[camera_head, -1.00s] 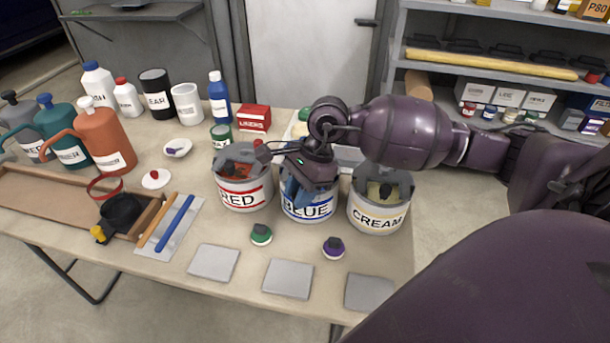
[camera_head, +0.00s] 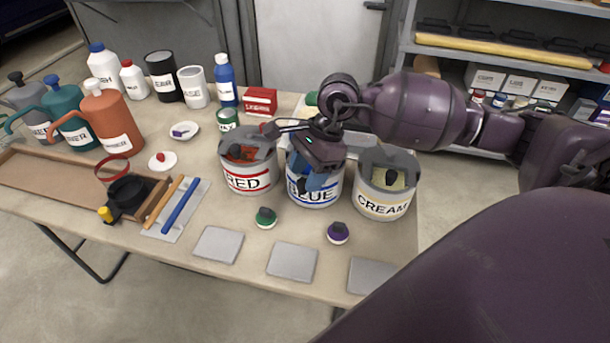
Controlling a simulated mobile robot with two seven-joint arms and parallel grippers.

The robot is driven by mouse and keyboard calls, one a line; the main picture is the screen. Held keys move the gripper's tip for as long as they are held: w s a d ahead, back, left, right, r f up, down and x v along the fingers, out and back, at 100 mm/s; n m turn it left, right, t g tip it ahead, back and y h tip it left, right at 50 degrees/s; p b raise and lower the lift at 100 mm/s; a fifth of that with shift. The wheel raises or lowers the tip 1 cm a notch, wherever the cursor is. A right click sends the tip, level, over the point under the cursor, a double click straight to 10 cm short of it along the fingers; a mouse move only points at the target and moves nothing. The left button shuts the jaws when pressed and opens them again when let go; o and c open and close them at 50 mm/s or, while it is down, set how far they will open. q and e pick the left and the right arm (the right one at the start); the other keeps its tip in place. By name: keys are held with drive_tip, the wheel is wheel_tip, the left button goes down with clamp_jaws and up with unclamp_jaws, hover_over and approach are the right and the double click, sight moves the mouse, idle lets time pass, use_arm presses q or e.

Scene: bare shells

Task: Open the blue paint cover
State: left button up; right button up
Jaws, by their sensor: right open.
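The blue paint can (camera_head: 313,191) stands on the table, labelled BLUE with a blue band, between the red paint can (camera_head: 248,177) and the cream paint can (camera_head: 384,203). My right gripper (camera_head: 316,181) is directly over the blue can, pointing down, and open. It and its wrist hide most of the can's top, so I cannot tell whether the fingers touch the cover. Blue shows around the fingers. My left gripper is not in view.
A green-topped knob (camera_head: 265,217) and a purple-topped knob (camera_head: 337,232) lie in front of the cans. Grey square plates (camera_head: 292,262) line the table's front edge. A red box (camera_head: 260,101) and bottles stand behind. A wooden tray (camera_head: 60,190) is at left.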

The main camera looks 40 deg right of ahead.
drive_tip(key=v, duration=0.9)
drive_tip(key=shift+r+p, duration=0.2)
drive_tip(key=shift+p, duration=0.15)
